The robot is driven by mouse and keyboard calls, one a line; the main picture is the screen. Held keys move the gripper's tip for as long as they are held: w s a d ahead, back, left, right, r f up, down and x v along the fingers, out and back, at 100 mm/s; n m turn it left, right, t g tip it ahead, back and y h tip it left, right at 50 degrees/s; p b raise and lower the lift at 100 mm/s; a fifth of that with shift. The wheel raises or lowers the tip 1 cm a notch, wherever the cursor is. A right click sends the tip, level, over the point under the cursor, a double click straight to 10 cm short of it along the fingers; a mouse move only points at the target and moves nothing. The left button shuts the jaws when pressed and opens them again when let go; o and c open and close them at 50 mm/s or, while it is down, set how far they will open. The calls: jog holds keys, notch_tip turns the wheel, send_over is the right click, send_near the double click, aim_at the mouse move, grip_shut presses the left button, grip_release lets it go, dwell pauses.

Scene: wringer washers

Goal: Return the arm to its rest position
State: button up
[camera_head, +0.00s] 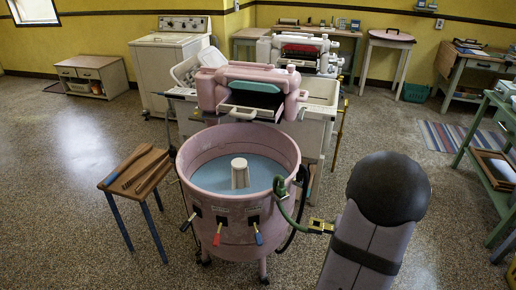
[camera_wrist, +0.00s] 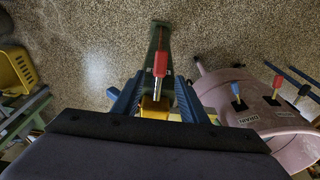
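My gripper (camera_wrist: 159,82) shows in the wrist view with its two blue fingers apart. Between and just beyond them are a red-handled lever (camera_wrist: 160,65) and a yellow piece (camera_wrist: 155,104); I see a gap beside the red handle. A dark green part (camera_wrist: 157,40) lies behind the lever. In the head view my arm (camera_head: 367,240) stands at the front right, and its gripper is hidden.
The pink wringer washer (camera_head: 236,225) stands close left of my arm, with red and blue levers on its front. A small wooden table (camera_head: 135,170) is further left. A green bench (camera_head: 492,165) stands at right. Open floor (camera_head: 70,200) lies at far left.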

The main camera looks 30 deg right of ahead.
jog(key=shift+s+a+m, duration=0.1)
jog(key=shift+a+m, duration=0.15)
jog(key=shift+m, duration=0.05)
jog(key=s+a+f+g+y, duration=0.1)
jog(key=s+a, duration=0.2)
jog(key=a, duration=0.3)
jog(key=s+a+g+y, duration=0.1)
jog(key=s+a+y, duration=0.15)
jog(key=a, duration=0.45)
jog(key=w+a+r+n, duration=0.2)
jog(key=a+n, duration=0.1)
jog(key=a, duration=0.3)
jog(key=w+a+r+n+h+p, duration=0.1)
jog(key=w+a+r+n, duration=0.1)
jog(key=a, duration=0.5)
jog(key=w+a+r+n+h, duration=0.1)
jog(key=w+a+r+n, duration=0.1)
jog(key=a, duration=0.4)
jog(key=r+n, duration=0.1)
jog(key=n, duration=0.1)
jog(key=shift+a+r+n+t+p, duration=0.15)
jog(key=shift+a+n+t+p, duration=0.2)
jog(key=shift+n+t, duration=0.05)
jog(key=shift+w, duration=0.1)
